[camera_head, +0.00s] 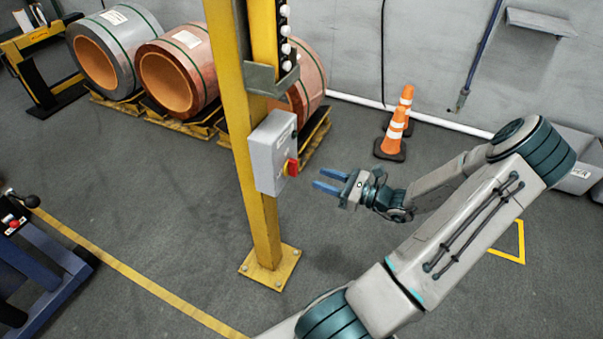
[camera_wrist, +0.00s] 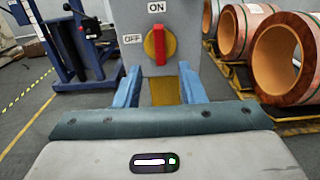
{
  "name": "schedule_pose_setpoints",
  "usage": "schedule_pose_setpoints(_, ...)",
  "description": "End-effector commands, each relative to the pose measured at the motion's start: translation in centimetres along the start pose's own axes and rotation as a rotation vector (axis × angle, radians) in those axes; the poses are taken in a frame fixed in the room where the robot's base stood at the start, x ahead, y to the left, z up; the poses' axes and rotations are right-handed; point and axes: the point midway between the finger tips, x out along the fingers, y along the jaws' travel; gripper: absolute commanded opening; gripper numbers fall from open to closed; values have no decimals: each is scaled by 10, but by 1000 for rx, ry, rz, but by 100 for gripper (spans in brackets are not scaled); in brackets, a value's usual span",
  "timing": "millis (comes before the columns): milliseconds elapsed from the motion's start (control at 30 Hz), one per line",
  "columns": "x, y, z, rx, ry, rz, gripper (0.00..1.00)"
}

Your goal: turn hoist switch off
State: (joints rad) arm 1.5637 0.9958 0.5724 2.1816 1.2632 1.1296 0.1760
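The hoist switch is a red handle on a yellow round plate (camera_wrist: 160,45), on the face of a grey box (camera_head: 268,152) fixed to a yellow post (camera_head: 238,100). In the wrist view the red handle stands upright, in line with the ON label (camera_wrist: 156,7) above it; the OFF label (camera_wrist: 132,39) is to its left. The switch also shows on the box's right side in the head view (camera_head: 290,167). My gripper (camera_head: 325,182) is to the right of the box, apart from it. Its two blue fingers are open, with nothing between them, below the handle in the wrist view (camera_wrist: 160,90).
Copper coils (camera_head: 178,72) on pallets stand behind the post. Orange cones (camera_head: 395,135) stand behind my gripper. A hanging pendant (camera_head: 285,45) is on the post above the box. A blue stand (camera_head: 35,270) is at left. The floor around the post base is clear.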

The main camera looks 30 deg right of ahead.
Motion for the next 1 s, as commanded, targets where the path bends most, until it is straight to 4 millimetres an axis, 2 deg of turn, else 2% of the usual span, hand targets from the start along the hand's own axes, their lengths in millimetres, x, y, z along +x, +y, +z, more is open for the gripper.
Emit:
schedule_pose_setpoints(100,27,1,-2,3,-2,3,36)
schedule_pose_setpoints(333,62,0,-1,2,-1,2,36)
schedule_pose_setpoints(500,73,0,-1,1,1,0,36)
schedule_pose_setpoints(767,74,0,0,2,1,-1,36)
schedule_pose_setpoints(800,74,0,0,1,1,-1,34)
schedule_pose_setpoints(900,74,0,0,1,1,-1,6)
schedule_pose_setpoints(933,74,0,0,1,1,-1,0)
schedule_pose_setpoints(1000,74,0,0,1,1,-1,0)
